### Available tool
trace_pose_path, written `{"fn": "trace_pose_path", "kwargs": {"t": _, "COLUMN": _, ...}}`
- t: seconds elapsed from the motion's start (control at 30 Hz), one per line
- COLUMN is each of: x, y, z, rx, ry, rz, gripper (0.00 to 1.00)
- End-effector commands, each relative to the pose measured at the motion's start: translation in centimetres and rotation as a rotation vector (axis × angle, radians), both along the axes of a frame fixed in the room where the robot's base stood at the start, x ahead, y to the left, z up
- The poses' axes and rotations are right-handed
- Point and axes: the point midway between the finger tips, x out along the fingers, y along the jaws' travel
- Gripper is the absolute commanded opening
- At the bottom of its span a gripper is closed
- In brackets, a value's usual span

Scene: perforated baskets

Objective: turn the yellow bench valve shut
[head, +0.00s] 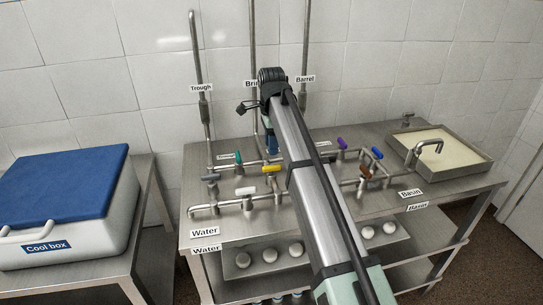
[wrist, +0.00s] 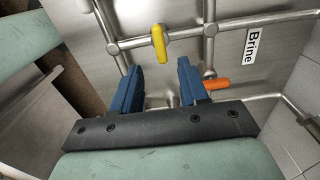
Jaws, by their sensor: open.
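A yellow valve handle (head: 271,169) sits on the bench pipework, left of my arm in the head view. A yellow handle (wrist: 159,42) also shows in the wrist view, lying across a steel pipe; I cannot tell for certain that it is the same one. My gripper (wrist: 160,68) is open, with its two blue fingers apart and nothing between them. The yellow handle lies just beyond the fingertips in the picture, apart from them. In the head view my arm hides most of the gripper; a blue part shows above the bench pipes.
An orange handle (wrist: 216,84) is close to the right finger. Green (head: 238,160), purple (head: 341,143) and brown (head: 365,169) handles crowd the pipework. Upright wall pipes (head: 200,90) stand behind. A basin (head: 480,172) is at right; a cool box (head: 65,205) at left.

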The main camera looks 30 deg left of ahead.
Motion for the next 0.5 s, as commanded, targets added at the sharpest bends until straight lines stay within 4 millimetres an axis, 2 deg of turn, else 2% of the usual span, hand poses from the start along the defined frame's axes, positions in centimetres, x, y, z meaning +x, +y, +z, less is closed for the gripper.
{"fn": "trace_pose_path", "kwargs": {"t": 0.03, "x": 0.1, "y": 0.1, "z": 1.1, "rx": 0.001, "ry": -0.001, "rz": 0.000, "gripper": 0.44}}
{"fn": "trace_pose_path", "kwargs": {"t": 0.2, "x": 0.1, "y": 0.1, "z": 3.7, "rx": 0.001, "ry": -0.001, "rz": 0.000, "gripper": 0.44}}
{"fn": "trace_pose_path", "kwargs": {"t": 0.33, "x": 0.1, "y": 0.1, "z": 5.1, "rx": 0.001, "ry": -0.001, "rz": 0.000, "gripper": 0.44}}
{"fn": "trace_pose_path", "kwargs": {"t": 0.5, "x": 0.0, "y": 0.0, "z": 5.8, "rx": 0.000, "ry": 0.000, "rz": 0.000, "gripper": 0.44}}
